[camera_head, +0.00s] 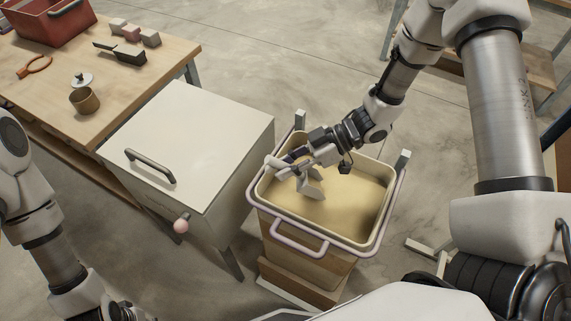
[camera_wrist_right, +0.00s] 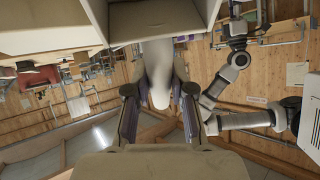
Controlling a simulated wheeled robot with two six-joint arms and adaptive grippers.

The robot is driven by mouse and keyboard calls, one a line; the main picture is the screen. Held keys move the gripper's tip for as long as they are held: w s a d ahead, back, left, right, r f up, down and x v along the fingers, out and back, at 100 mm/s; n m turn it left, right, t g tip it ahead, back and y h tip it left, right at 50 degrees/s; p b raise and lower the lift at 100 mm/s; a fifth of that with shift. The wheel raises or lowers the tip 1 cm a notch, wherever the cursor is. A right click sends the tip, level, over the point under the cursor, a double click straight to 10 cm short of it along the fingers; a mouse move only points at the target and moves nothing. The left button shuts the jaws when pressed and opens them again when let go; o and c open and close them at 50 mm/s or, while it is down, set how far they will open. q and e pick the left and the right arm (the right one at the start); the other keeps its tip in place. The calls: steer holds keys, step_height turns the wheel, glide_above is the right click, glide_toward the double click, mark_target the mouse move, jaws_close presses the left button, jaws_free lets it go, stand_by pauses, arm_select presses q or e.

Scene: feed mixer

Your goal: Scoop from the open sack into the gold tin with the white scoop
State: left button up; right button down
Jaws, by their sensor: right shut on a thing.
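The white scoop (camera_head: 311,187) is in my right gripper (camera_head: 287,164), which is shut on its pale handle over the feed container. The handle (camera_wrist_right: 158,78) also shows between the two fingers in the right wrist view. The scoop's bowl hangs tilted inside the rim, at or close above the tan feed; contact is unclear. The open feed container (camera_head: 372,244), where a sack would be, looks like a square bin with a pale rim. The gold tin (camera_head: 84,101) stands open on the wooden table; its inside is too small to read. My left gripper is out of view.
A white cabinet (camera_head: 190,135) with a dark handle stands between the wooden table (camera_head: 150,60) and the container. A knobbed lid (camera_head: 82,80) lies behind the tin. A red crate (camera_head: 50,22), small blocks, a dark tool and an orange-handled tool also lie on the table.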

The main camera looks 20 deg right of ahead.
steer(key=shift+h, duration=0.4)
steer(key=f+b, duration=0.1)
steer(key=f, duration=0.1)
steer(key=d+f+b, duration=0.1)
steer(key=f+b, duration=0.2)
steer(key=f, duration=0.2)
steer(key=shift+s+d, duration=0.3)
steer(key=shift+d, duration=0.05)
steer(key=shift+s+d+f, duration=0.1)
steer(key=shift+d, duration=0.1)
steer(key=shift+d+f+g+h, duration=0.3)
steer(key=shift+f+h, duration=0.05)
steer(key=shift+h, duration=0.45)
steer(key=shift+r+p, duration=0.45)
steer(key=shift+p, duration=0.2)
step_height(320, 180, up, 17)
steer(key=h+p, duration=0.1)
steer(key=p, duration=1.8)
step_height(320, 180, up, 6)
steer(key=h+p, duration=0.2)
glide_above(299, 181)
steer(key=w+a, duration=0.2)
steer(key=a, duration=0.1)
steer(key=shift+a+r+m+g, duration=0.15)
steer(key=shift+a+r+g, duration=0.2)
steer(key=shift+r, duration=0.55)
steer(key=shift+a+r+m+g, duration=0.15)
steer(key=shift+a+r, duration=0.25)
steer(key=shift+r, duration=0.45)
